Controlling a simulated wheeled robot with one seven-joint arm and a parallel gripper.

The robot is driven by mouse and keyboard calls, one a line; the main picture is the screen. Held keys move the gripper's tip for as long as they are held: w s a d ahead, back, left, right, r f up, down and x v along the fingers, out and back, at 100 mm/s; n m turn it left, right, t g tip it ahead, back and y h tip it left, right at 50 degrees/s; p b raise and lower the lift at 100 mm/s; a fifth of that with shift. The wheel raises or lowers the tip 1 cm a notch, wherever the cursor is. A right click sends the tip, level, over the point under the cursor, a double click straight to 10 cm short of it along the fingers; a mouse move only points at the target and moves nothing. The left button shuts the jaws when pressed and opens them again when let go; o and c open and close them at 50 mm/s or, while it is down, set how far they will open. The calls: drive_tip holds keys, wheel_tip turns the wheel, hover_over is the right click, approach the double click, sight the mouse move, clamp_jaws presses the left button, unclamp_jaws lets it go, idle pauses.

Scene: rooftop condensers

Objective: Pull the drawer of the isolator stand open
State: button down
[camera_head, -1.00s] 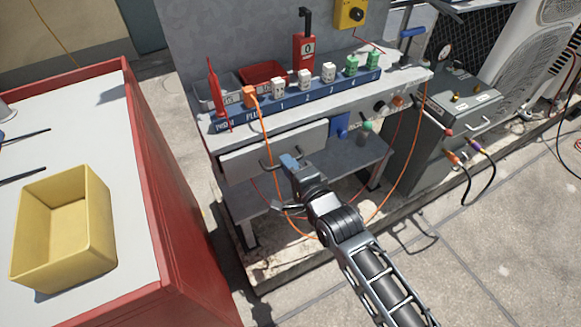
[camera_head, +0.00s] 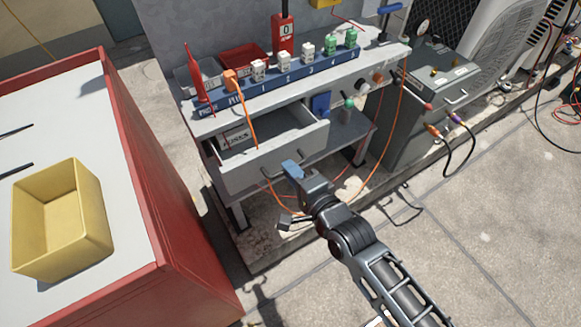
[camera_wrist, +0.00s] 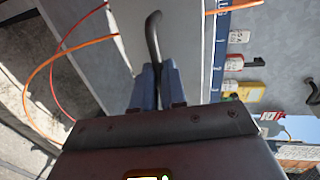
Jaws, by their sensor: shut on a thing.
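The isolator stand's grey drawer (camera_head: 238,176) is out from the stand (camera_head: 232,119) in the head view, with its inside showing. A light block with dark lettering (camera_head: 235,138) lies in the drawer. My gripper (camera_head: 290,169) is at the drawer's front, with its blue fingertips at the dark bar handle. In the wrist view the two blue fingers (camera_wrist: 157,88) are closed on the dark curved handle (camera_wrist: 153,40). The gripped part of the handle is hidden between the fingers.
An orange cable (camera_head: 376,172) hangs in front of the stand at the right. A red cabinet (camera_head: 160,225) with a yellow bin (camera_head: 62,252) stands at the left. A grey box (camera_head: 425,115) stands at the right.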

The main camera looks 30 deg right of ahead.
drive_tip(key=c, duration=1.2)
unclamp_jaws()
drive_tip(key=shift+v, duration=3.95)
drive_tip(key=s+r+n, duration=0.5)
drive_tip(key=s+n, duration=0.1)
drive_tip(key=s, duration=0.2)
drive_tip(key=s+r+n, duration=0.5)
drive_tip(key=s+n, duration=0.1)
drive_tip(key=s, duration=0.3)
drive_tip(key=s+r+n, duration=0.5)
drive_tip(key=s+n, duration=0.1)
drive_tip(key=s, duration=0.3)
drive_tip(key=shift+d+r+g, duration=0.1)
drive_tip(key=shift+d+g, duration=0.05)
drive_tip(key=shift+g, duration=0.25)
